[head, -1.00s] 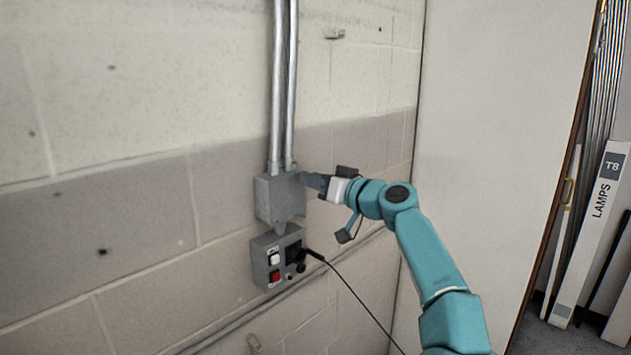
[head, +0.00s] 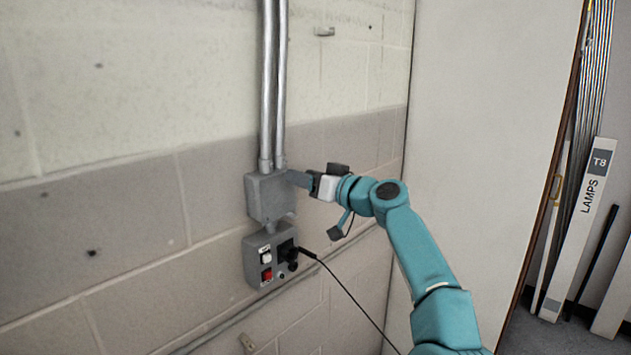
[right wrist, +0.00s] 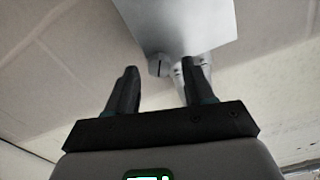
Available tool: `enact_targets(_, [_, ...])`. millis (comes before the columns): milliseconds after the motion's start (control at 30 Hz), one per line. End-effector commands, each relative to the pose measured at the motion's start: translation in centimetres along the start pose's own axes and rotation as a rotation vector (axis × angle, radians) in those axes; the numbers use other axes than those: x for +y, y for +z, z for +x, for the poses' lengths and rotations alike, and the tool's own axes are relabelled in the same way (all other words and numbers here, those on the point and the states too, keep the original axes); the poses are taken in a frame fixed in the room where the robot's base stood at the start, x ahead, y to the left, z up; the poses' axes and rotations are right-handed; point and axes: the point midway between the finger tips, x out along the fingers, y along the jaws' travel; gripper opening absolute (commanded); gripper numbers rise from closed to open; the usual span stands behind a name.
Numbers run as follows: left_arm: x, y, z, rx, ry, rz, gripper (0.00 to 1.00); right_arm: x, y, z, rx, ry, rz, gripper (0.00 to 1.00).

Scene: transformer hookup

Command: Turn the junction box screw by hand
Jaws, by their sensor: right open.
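The grey junction box (head: 266,200) is fixed to the wall below two metal conduits in the head view. In the right wrist view its pale face (right wrist: 185,22) fills the top. A small grey slotted screw (right wrist: 157,66) sticks out at its edge. My right gripper (head: 296,179) is by the upper right of the box in the head view, its fingertips partly hidden. In the right wrist view my right gripper (right wrist: 158,78) is open, with the screw between its finger lines near the tips. I cannot tell whether either finger touches it. My left gripper is out of view.
Two conduits (head: 272,90) rise above. A white panel (head: 475,130) stands right of my arm.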

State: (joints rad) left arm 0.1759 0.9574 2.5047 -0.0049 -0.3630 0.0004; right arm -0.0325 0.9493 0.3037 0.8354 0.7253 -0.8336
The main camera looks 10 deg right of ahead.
Motion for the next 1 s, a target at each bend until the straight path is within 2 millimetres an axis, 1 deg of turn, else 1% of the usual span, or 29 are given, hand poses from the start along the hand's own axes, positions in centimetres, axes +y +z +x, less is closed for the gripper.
enact_targets(167, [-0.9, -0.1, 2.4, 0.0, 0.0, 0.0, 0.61, 0.2, 0.7, -1.4, 0.002, 0.001, -0.002, 0.52])
enact_targets(267, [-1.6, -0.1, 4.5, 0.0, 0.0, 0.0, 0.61, 0.3, 0.9, -2.9, 0.003, 0.002, -0.003, 0.52])
enact_targets(467, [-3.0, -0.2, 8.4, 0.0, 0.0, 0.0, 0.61, 0.3, 0.9, -7.2, 0.003, 0.002, -0.003, 0.52])
enact_targets(600, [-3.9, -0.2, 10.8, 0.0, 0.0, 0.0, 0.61, 0.3, 0.8, -10.9, 0.004, 0.003, -0.002, 0.52])
enact_targets(700, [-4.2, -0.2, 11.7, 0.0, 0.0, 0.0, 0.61, 0.2, 0.5, -13.0, 0.003, 0.002, -0.001, 0.52])
enact_targets(800, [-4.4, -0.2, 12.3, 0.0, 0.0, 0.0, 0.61, 0.1, 0.3, -14.7, 0.003, 0.002, -0.001, 0.52])
enact_targets(900, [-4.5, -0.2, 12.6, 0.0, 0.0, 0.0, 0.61, 0.1, 0.2, -15.7, 0.002, 0.001, 0.0, 0.52])
enact_targets(1000, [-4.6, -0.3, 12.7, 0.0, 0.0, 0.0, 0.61, 0.0, 0.1, -16.1, 0.0, 0.0, 0.0, 0.52])
